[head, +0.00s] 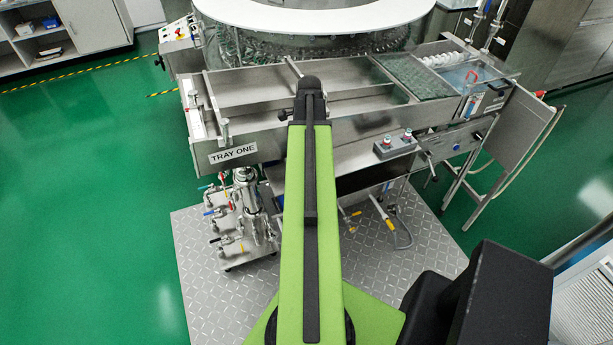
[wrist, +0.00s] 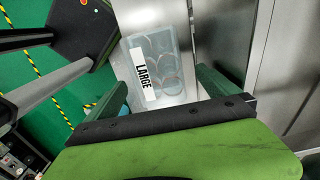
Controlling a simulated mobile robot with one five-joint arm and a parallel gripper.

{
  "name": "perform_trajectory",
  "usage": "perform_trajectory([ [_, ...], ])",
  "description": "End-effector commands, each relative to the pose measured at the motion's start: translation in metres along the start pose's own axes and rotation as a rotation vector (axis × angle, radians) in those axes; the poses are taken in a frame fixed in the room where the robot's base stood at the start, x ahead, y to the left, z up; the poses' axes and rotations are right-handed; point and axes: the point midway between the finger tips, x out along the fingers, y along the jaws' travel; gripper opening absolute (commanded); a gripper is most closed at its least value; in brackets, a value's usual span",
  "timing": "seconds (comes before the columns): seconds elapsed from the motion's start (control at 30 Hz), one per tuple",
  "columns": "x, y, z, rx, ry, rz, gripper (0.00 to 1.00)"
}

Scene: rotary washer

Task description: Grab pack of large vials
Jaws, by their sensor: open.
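A clear plastic pack of large vials (wrist: 165,50) with a white label reading "LARGE" shows in the wrist view, at the upper middle. Round vial shapes show through it. My gripper (wrist: 161,84) is open, with one dark green finger to the lower left of the pack and the other to its lower right. The pack's near end lies in the gap between the fingers; I cannot tell whether they touch it. What supports the pack is not clear. In the head view my arm reaches forward, and neither the gripper nor the pack can be made out.
A steel washer tray section (head: 255,85) labelled "TRAY ONE" (head: 233,153) lies ahead in the head view. A mesh-covered section (head: 415,78) is on its right. A control box (head: 396,146) is on the front. Steel panels (wrist: 225,35) stand right of the pack. Green floor (head: 90,200) is clear at left.

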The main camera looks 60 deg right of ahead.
Motion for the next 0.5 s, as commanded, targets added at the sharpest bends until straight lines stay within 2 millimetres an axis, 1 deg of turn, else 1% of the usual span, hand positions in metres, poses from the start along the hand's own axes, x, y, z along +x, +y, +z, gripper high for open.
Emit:
perform_trajectory([
  [0.03,0.015,0.0,0.0,0.0,0.0,0.0,0.99],
  [0.27,0.017,0.0,0.001,-0.001,0.0,0.0,0.99],
  [0.37,0.029,0.002,0.003,-0.002,0.0,0.0,0.99],
  [0.5,0.055,0.005,0.008,-0.002,0.0,0.0,0.99],
])
